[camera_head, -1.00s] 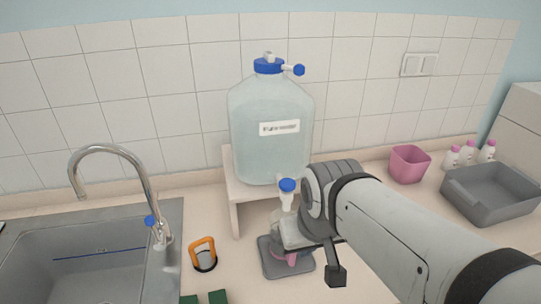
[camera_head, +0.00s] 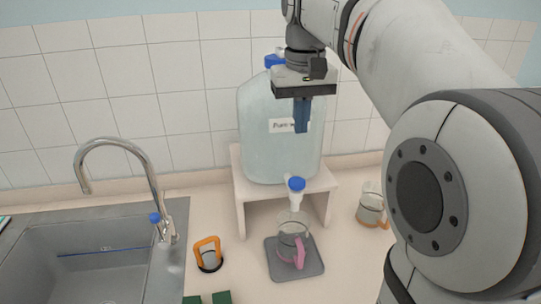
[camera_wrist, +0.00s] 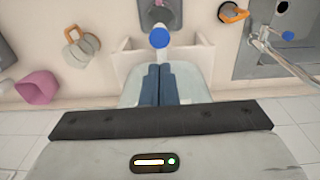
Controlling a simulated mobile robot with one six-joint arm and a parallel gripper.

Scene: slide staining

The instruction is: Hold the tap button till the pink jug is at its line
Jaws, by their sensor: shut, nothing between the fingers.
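The pink jug (camera_head: 292,243), clear with a pink handle, stands upright on a grey pad (camera_head: 277,268) under the tap. Its line and any water level are too small to make out. The tap's blue button (camera_head: 297,184) tops the white spout of the large water tank (camera_head: 262,150). My gripper (camera_head: 301,130) is shut and empty, pointing down in front of the tank, higher than the button and apart from it. In the wrist view the shut fingers (camera_wrist: 159,67) show just below the blue button (camera_wrist: 159,38), and only part of the jug (camera_wrist: 160,3) shows at the top edge.
The wrist view shows a pink container (camera_wrist: 38,87).

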